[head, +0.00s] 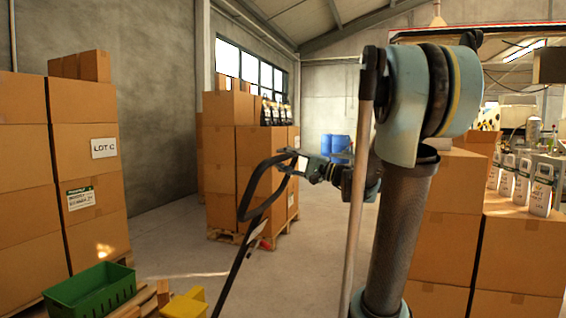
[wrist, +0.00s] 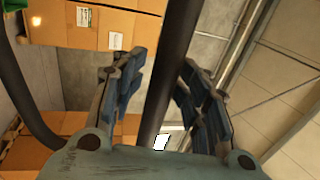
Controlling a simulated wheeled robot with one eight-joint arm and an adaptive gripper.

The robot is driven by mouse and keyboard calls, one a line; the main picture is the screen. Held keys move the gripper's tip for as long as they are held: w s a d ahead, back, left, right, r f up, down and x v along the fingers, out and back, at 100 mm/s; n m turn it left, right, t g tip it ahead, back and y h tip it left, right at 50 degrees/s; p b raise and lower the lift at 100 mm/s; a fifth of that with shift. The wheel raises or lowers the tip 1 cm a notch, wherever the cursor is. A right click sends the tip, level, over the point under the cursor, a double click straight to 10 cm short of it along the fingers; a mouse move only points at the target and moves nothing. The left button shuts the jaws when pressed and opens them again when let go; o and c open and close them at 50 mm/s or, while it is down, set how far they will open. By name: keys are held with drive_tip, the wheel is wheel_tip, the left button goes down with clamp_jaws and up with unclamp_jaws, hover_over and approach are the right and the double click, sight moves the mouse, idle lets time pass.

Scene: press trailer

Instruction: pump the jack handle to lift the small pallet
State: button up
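The jack handle is a black bent loop (head: 262,192) on a black shaft, left of centre in the head view. The shaft leans and runs down out of the frame. My gripper (head: 297,163) is at the upper right side of the loop. In the wrist view, the black handle bar (wrist: 177,55) passes between the two fingers of my gripper (wrist: 165,75). A narrow gap shows between the left finger and the bar. The right finger is very close to the bar; contact cannot be told. The small pallet and the jack body are not clearly visible.
Stacked cartons (head: 90,165) stand at the left, with a green crate (head: 92,291) and a yellow object (head: 187,304) low in front. More cartons on a pallet (head: 237,170) stand behind the handle. Cartons (head: 445,240) with bottles also stand at the right. Grey floor (head: 170,240) is open between.

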idle(0.3)
drive_tip(key=v, duration=1.2)
drive_tip(key=shift+w, duration=0.1)
idle(0.3)
drive_tip(key=s+a+f+n+g+h, duration=0.1)
drive_tip(key=s+a+f+g+h, duration=0.2)
drive_tip(key=s+f, duration=0.5)
drive_tip(key=s+a+f+g+h, duration=0.1)
drive_tip(key=s+a+f+h, duration=0.35)
drive_tip(key=f, duration=0.75)
drive_tip(key=s+d+f+n+h, duration=0.1)
drive_tip(key=s+d+f+h, duration=0.3)
drive_tip(key=d+f+h, duration=0.2)
drive_tip(key=s+d+f+n+h, duration=0.2)
drive_tip(key=s+d+f+h, duration=0.3)
drive_tip(key=d+f, duration=0.3)
drive_tip(key=shift+s+d+f+g+h, duration=0.15)
drive_tip(key=shift+d+f+g+h, duration=0.05)
drive_tip(key=shift+d+g+h, duration=0.3)
